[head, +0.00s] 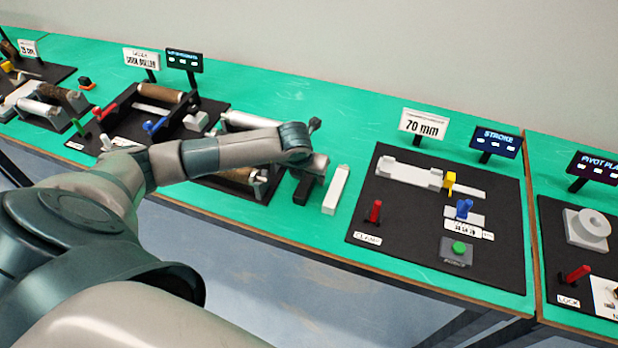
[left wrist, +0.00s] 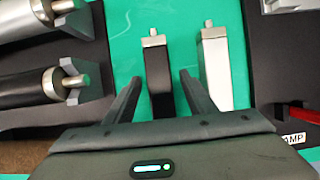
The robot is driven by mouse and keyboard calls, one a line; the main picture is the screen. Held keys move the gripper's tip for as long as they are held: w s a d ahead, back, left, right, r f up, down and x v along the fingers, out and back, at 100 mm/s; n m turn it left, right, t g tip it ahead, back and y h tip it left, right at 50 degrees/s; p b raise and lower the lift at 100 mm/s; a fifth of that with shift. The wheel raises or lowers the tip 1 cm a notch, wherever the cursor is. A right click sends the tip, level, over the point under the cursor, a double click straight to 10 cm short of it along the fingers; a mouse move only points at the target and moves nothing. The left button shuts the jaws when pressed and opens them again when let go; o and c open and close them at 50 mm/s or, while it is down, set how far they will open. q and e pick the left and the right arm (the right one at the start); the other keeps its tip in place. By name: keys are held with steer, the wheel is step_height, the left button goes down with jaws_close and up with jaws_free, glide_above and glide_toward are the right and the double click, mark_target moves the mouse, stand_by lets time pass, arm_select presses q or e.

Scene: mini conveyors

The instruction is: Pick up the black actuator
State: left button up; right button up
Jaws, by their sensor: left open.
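The black actuator (head: 302,189) is a dark bar on the green table, partly hidden by my left gripper (head: 312,168) in the head view. In the left wrist view the black actuator (left wrist: 156,70) has a light metal tip at its far end. My left gripper (left wrist: 160,78) is open, with one finger on each side of the black actuator's near part. My right gripper is not in view.
A black board (head: 400,235) with a 70 mm sign, a red lever (head: 375,211) and a green button (head: 459,247) lies to the right. Roller fixtures (head: 160,92) on black boards stand to the left. The green table (head: 300,95) is clear behind the arm.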

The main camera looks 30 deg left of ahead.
arm_select(q)
jaws_close()
steer(key=shift+r, duration=0.1)
steer(key=shift+r+b, duration=0.4)
steer(key=shift+r, duration=0.05)
steer(key=r+b, duration=0.2)
steer(key=r, duration=0.1)
steer(key=shift+d, duration=0.3)
steer(key=d+r+b, duration=0.3)
steer(key=d+r, duration=0.4)
steer(key=d, duration=0.4)
steer(key=shift+s+b, duration=0.3)
